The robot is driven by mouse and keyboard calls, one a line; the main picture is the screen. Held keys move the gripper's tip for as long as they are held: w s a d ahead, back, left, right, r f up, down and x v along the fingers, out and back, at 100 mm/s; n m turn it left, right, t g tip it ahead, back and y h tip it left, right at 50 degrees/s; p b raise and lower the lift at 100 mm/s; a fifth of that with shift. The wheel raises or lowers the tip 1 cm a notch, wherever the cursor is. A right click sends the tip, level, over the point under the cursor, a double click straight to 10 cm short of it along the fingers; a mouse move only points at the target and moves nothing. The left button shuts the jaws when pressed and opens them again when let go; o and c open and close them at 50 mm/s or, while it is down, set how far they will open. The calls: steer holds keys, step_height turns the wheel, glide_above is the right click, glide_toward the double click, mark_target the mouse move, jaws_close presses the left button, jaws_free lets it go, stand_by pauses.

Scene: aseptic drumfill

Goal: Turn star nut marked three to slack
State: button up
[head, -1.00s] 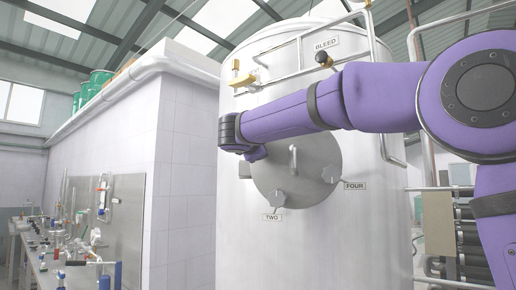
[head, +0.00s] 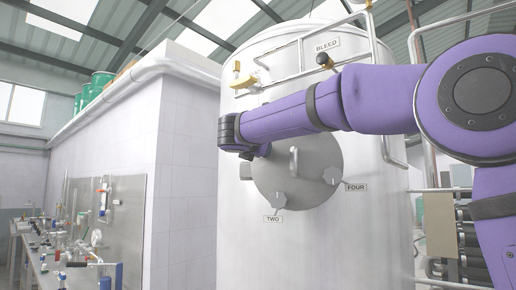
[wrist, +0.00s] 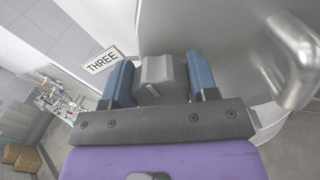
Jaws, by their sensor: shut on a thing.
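The star nut marked three (wrist: 158,70) is a grey knob at the edge of the round metal cover (wrist: 225,45). The white THREE label (wrist: 102,60) is beside it on the left in the wrist view. My gripper (wrist: 160,82) has its two blue-grey fingers on either side of the nut and is shut on it. In the head view my purple arm reaches across to the upper left of the cover (head: 315,160). There my wrist hides this nut and its label.
Star nut four (head: 332,176) and star nut two (head: 278,200) sit on the cover's rim with labels. A bar handle (head: 294,162) stands out from the cover, close right of my gripper. Pipes and the BLEED valve (head: 324,60) are above. A cluttered bench (head: 60,260) is at left.

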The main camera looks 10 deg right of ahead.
steer(key=shift+a+f+n, duration=0.1)
steer(key=shift+f+n, duration=0.05)
steer(key=shift+n, duration=0.45)
steer(key=o, duration=0.9)
steer(key=v, duration=1)
steer(key=shift+s+a, duration=0.2)
steer(key=shift+s, duration=0.15)
